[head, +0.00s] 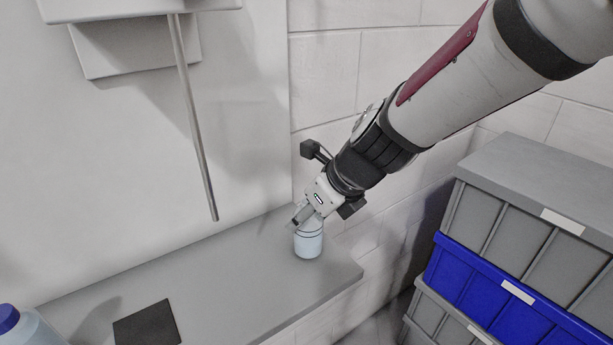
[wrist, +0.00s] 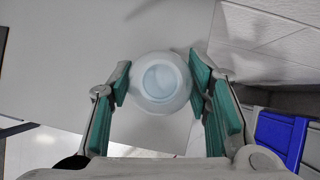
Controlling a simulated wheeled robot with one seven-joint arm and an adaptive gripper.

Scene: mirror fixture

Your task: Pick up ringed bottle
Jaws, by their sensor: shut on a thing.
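The ringed bottle (head: 308,243) is pale blue-white with a thin dark ring near its top. It stands upright near the right end of the grey shelf in the head view. My gripper (head: 304,214) reaches down from the upper right and is shut on its upper part, which the fingers partly hide. In the wrist view the bottle (wrist: 161,83) shows from above as a round pale top between the green finger pads of my gripper (wrist: 158,88). I cannot tell whether its base is touching the shelf.
The grey shelf (head: 235,270) runs along the wall and bears a dark square (head: 147,325). A blue-capped bottle (head: 22,328) is at the lower left. A thin rod (head: 194,125) hangs down at the upper left. Grey and blue crates (head: 500,290) are stacked at the right.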

